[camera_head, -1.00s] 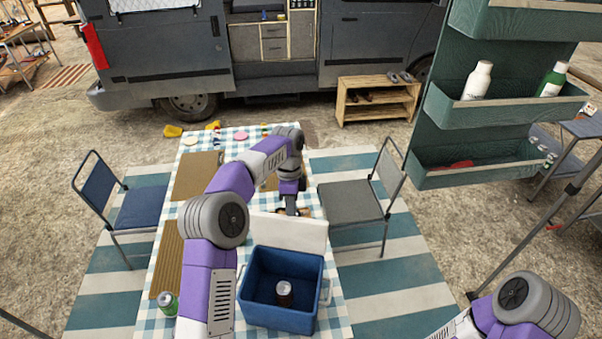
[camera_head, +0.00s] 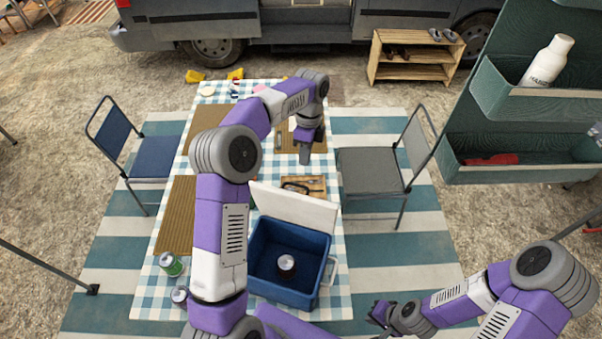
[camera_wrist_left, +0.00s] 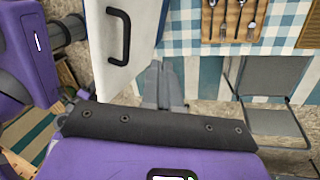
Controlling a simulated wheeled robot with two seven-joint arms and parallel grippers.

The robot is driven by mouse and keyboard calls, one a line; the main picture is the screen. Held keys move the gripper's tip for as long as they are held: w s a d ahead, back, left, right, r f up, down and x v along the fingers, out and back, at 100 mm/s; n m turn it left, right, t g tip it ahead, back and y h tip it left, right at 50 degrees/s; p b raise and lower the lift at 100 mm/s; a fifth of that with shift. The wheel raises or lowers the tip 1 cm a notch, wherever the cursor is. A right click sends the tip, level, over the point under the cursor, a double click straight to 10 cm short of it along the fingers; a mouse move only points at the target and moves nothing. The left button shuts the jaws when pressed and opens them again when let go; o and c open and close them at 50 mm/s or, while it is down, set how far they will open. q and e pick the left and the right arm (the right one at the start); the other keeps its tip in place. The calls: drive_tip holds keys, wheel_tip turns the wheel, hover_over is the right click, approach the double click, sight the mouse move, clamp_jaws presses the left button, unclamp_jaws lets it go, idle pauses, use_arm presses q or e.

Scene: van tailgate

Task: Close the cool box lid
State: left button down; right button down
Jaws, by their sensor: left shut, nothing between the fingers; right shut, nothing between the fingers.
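The blue cool box (camera_head: 326,296) stands on the checked table with its white lid (camera_head: 292,208) open and upright at the far edge. My right gripper (camera_head: 377,314) is shut and empty, low and to the right of the box.
A wooden cutlery tray (camera_head: 318,183) lies behind the lid. A green can (camera_head: 171,264) stands at the table's left. A grey chair (camera_head: 375,172) is right of the table and a blue chair (camera_head: 150,160) left. A green shelf unit (camera_head: 490,130) hangs at right.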

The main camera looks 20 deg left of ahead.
use_arm(q)
drive_tip(key=shift+s+d+f, duration=0.15)
drive_tip(key=shift+s+f, duration=0.55)
drive_tip(key=shift+s, duration=0.35)
drive_tip(key=shift+s+d+f, duration=0.15)
drive_tip(key=shift+s+f, duration=0.55)
drive_tip(key=shift+s, duration=0.35)
